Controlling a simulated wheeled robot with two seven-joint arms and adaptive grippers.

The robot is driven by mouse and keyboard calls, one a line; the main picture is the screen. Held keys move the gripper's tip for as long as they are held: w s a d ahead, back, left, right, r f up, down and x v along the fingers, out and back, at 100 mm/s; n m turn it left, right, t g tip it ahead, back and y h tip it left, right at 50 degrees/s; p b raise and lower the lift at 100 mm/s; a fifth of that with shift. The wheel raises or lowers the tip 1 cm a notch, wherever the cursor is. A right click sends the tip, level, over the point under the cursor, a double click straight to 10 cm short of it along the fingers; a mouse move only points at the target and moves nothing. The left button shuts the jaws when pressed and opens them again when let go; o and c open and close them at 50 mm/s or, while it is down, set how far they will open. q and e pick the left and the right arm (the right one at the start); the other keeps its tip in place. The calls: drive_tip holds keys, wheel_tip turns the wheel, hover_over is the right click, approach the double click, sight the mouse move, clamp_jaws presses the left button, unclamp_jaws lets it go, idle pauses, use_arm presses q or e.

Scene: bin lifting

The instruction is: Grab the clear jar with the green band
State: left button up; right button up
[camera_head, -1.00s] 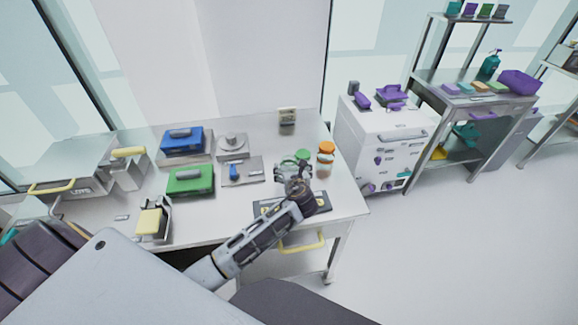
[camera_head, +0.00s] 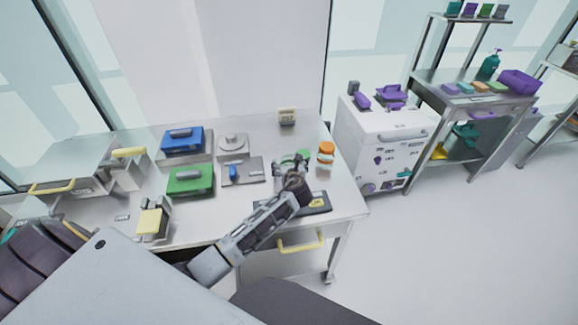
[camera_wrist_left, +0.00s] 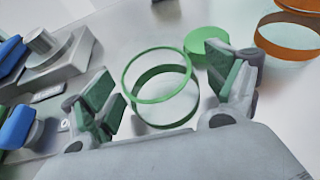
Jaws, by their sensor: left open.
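The clear jar with the green band (camera_wrist_left: 161,91) stands open-topped between the fingers of my left gripper (camera_wrist_left: 164,84) in the left wrist view. The gripper is open, with one green-padded finger on each side of the jar and gaps visible. A flat green round lid (camera_wrist_left: 205,46) sits just behind the jar, beside the right finger. In the head view my left gripper (camera_head: 290,170) is over the right part of the table and hides most of the jar. The green lid (camera_head: 302,154) shows beside it. My right gripper is in neither view.
An orange-topped clear jar (camera_head: 326,152) stands right of the gripper. A blue-handled piece (camera_head: 233,171) on a metal plate, a green box (camera_head: 190,180) and a blue box (camera_head: 182,140) lie to the left. A dark mat (camera_head: 318,202) lies near the front edge.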

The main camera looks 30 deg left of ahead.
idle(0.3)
use_arm(q)
drive_tip(key=c, duration=1.4)
drive_tip(key=shift+o, duration=0.2)
drive_tip(key=shift+r, duration=0.1)
drive_tip(key=shift+r, duration=4.95)
